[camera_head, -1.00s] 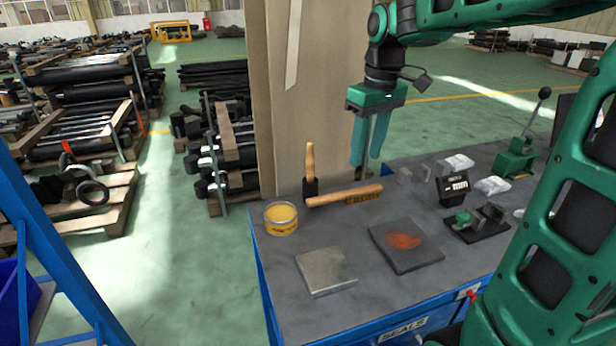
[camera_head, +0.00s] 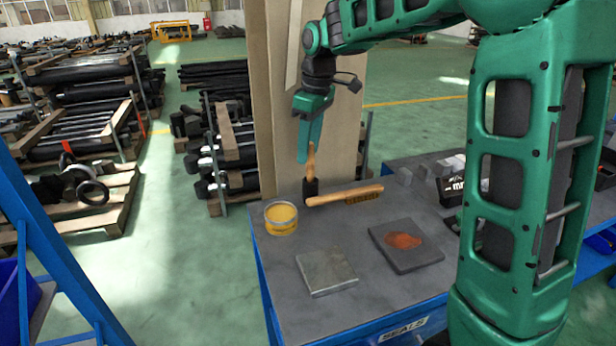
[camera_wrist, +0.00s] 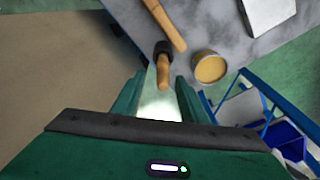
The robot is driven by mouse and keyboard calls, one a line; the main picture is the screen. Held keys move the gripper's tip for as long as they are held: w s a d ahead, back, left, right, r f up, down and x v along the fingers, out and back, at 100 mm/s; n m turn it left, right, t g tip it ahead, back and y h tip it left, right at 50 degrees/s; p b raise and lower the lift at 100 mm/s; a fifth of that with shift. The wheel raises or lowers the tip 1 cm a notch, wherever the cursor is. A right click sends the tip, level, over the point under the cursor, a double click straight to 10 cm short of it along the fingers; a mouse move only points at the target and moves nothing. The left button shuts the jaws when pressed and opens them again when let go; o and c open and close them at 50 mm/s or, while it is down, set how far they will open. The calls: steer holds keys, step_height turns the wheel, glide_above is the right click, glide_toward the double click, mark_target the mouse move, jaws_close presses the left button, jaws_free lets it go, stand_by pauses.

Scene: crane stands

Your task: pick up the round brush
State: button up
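The round brush (camera_head: 311,187) stands upright on the grey table, black head down and wooden handle up. In the wrist view its handle (camera_wrist: 163,74) points toward the camera, just ahead of the space between my fingers. My gripper (camera_head: 308,140) is above the table with its fingers pointing down, overlapping the top of the handle in the head view. In the wrist view my gripper (camera_wrist: 160,88) has its two fingers apart with nothing between them. I cannot tell the exact gap to the handle.
A flat wooden-handled brush (camera_head: 345,195) lies right beside the round brush. A yellow tin (camera_head: 281,217) stands to the left. A metal plate (camera_head: 326,271) and a dark pad with an orange patch (camera_head: 405,246) lie nearer. A tan panel (camera_head: 275,100) rises behind.

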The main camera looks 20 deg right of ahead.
mark_target(309, 183)
steer(key=f, duration=0.3)
steer(key=shift+s+f, duration=0.25)
steer(key=shift+f, duration=0.1)
steer(key=shift+w+f, duration=0.1)
steer(key=shift+f, duration=0.5)
steer(key=shift+c, duration=0.5)
jaws_close()
